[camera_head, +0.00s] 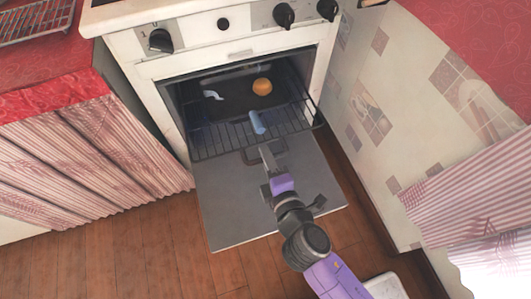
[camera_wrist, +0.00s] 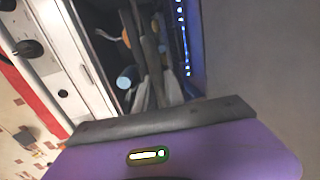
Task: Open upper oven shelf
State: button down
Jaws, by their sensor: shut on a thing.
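The oven (camera_head: 138,69) is a white stove with its door (camera_head: 232,208) folded down flat toward me. A dark wire oven shelf (camera_head: 290,121) sticks part of the way out of the opening, above the door. My gripper (camera_head: 266,151) is at the shelf's front edge, shut on its front bar; the exact contact is small and partly hidden. In the wrist view the gripper's grey fingers (camera_wrist: 152,72) reach toward the shelf. On the shelf are a light blue cylinder (camera_head: 257,122), an orange ball (camera_head: 262,87) and a pale curved item (camera_head: 212,95).
Control knobs (camera_head: 160,40) line the stove front. Striped curtains (camera_head: 90,155) hang under the red-covered counter at left. A tiled side panel (camera_head: 372,120) stands close at right. The wooden floor (camera_head: 150,240) is clear in front and left of the door.

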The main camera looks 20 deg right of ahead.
jog(key=c, duration=1.4)
grip_release()
jog(key=shift+c, duration=0.2)
jog(key=v, duration=0.7)
jog(key=shift+s, duration=0.4)
jog(key=shift+a, duration=0.1)
